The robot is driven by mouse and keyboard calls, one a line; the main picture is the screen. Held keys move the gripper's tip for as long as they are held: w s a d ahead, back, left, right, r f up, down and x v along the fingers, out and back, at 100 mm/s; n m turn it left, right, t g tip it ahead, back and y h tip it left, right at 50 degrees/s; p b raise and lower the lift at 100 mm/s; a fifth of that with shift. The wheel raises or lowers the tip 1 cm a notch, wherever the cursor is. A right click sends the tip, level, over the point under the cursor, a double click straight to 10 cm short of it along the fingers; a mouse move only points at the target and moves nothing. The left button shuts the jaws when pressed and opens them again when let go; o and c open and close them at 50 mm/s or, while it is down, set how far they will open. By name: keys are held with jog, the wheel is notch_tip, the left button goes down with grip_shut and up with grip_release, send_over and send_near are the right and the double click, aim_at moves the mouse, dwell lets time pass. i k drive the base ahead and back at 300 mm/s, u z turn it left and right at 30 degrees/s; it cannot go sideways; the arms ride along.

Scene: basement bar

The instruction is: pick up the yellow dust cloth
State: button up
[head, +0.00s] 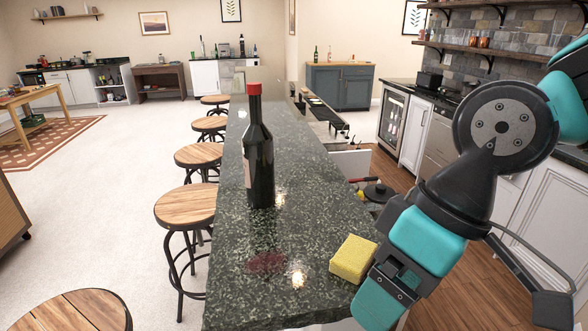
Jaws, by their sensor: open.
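A yellow block-like piece (352,259) with a rough, sponge-like surface lies on the dark green stone counter (310,205), close to its right edge. It is the only yellow thing on the counter near me and looks more like a sponge than a flat cloth. My gripper (383,287) is at the end of my teal and black arm, just right of and in front of the yellow piece. It is open, its fingertips are hard to make out, and I see nothing held. The arm hides what lies directly behind it. I cannot tell whether gripper and yellow piece touch.
A tall dark bottle with a red cap (259,150) stands upright on the counter, behind and left of the yellow piece. A dark red stain (267,262) lies left of the piece. Wooden stools (185,206) line the counter's left side.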

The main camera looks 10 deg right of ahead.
aim_at(354, 257)
jog(key=k, duration=0.5)
jog(key=u, duration=1.5)
jog(key=i, duration=0.85)
jog(key=z, duration=2.1)
